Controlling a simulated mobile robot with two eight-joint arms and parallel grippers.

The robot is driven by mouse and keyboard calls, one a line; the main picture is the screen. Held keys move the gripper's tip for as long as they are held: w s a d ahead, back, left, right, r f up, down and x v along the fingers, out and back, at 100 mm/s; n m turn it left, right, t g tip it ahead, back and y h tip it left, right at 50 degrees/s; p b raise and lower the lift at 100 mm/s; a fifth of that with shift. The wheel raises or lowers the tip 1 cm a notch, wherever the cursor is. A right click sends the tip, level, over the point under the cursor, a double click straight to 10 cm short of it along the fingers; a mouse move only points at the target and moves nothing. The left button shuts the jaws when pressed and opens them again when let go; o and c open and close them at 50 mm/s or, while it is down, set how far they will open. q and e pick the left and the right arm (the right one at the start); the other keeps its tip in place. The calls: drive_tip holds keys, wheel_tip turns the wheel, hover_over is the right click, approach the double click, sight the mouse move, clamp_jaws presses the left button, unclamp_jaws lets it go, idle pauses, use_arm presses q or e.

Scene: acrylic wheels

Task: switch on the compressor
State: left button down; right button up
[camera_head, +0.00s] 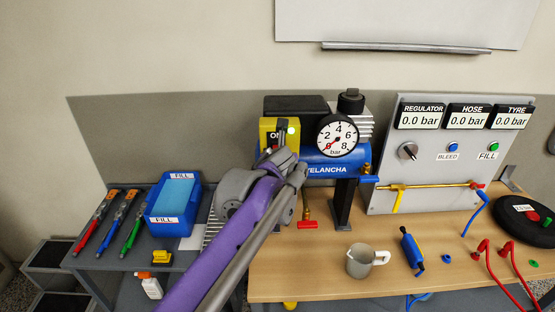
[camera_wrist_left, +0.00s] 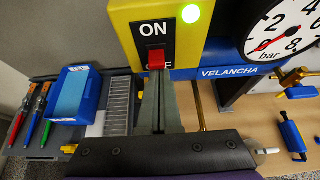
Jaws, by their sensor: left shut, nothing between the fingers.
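The compressor is a blue tank (camera_head: 325,168) marked VELANCHA with a yellow switch box (camera_head: 293,128) on its left. The wrist view shows the box's black ON/OFF plate (camera_wrist_left: 152,38), a red switch (camera_wrist_left: 157,58) and a lit green lamp (camera_wrist_left: 191,14). My left gripper (camera_wrist_left: 157,80) is shut and empty, its tips just below or against the red switch; contact is unclear. In the head view my left arm hides the lower box. The compressor's round gauge (camera_head: 337,136) has a red needle near the low end.
A panel (camera_head: 383,150) at right shows several 0.0 bar readouts. A metal jug (camera_head: 362,262), a blue tool (camera_head: 411,250) and red hoses (camera_head: 486,262) are on the bench. A blue bin (camera_head: 157,229) and several pens or tools (camera_head: 95,222) lie on the left cart.

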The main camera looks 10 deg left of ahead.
use_arm(q)
drive_tip(key=shift+r, duration=0.3)
use_arm(e)
drive_tip(key=shift+r, duration=0.2)
use_arm(q)
drive_tip(key=shift+w+r+p, duration=0.1)
drive_tip(key=shift+r+p, duration=0.5)
drive_tip(key=shift+r, duration=0.1)
use_arm(e)
drive_tip(key=shift+w+r, duration=0.25)
drive_tip(key=shift+r, duration=0.3)
use_arm(q)
drive_tip(key=shift+r, duration=0.1)
wheel_tip(320, 180, down, 5)
drive_tip(key=s+b, duration=0.2)
drive_tip(key=b, duration=0.1)
drive_tip(key=s+d+r+p, duration=0.1)
drive_tip(key=s+d+r, duration=0.1)
drive_tip(key=s+r, duration=0.4)
drive_tip(key=shift+s+d+r, duration=0.25)
drive_tip(key=shift+s+r, duration=0.15)
drive_tip(key=shift+r, duration=0.3)
use_arm(e)
drive_tip(key=shift+s+a+f, duration=0.15)
drive_tip(key=shift+s+f, duration=0.3)
drive_tip(key=shift+s, duration=0.05)
drive_tip(key=shift+s+a+f, duration=0.15)
drive_tip(key=shift+s+f, duration=0.3)
drive_tip(key=shift+s, duration=0.05)
